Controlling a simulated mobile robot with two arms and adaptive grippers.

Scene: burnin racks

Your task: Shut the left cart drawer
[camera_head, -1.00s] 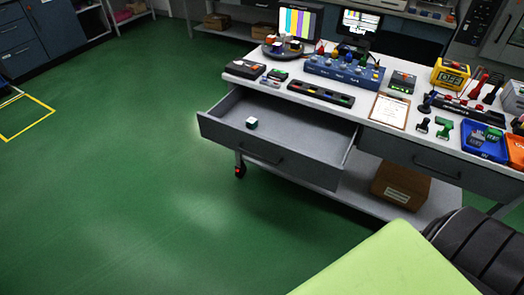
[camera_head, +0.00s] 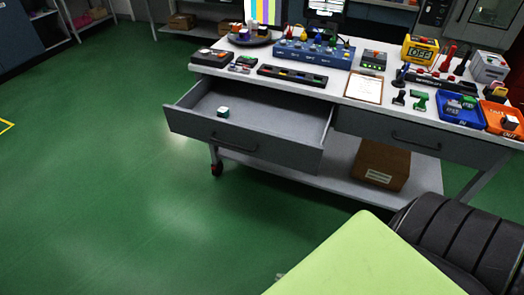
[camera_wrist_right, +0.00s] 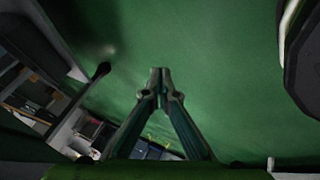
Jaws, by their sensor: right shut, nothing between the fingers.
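The left cart drawer (camera_head: 240,140) is grey and pulled well out from under the white cart top in the head view. Its front panel has a dark bar handle (camera_head: 234,143). A small white and dark green cube (camera_head: 223,112) lies inside it. My right gripper (camera_wrist_right: 160,72) shows in the right wrist view with its fingertips together and empty, over green floor and apart from the cart parts at the left. In the head view, my light-green arm part covers the bottom right. My left gripper is not in view.
The right drawer (camera_head: 415,140) looks shut. A cardboard box (camera_head: 380,168) stands on the lower shelf. The cart top (camera_head: 225,72) holds a clipboard (camera_head: 364,87), a blue bin (camera_head: 459,111) and an orange bin (camera_head: 502,119). The green floor (camera_head: 110,190) before the drawer is clear.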

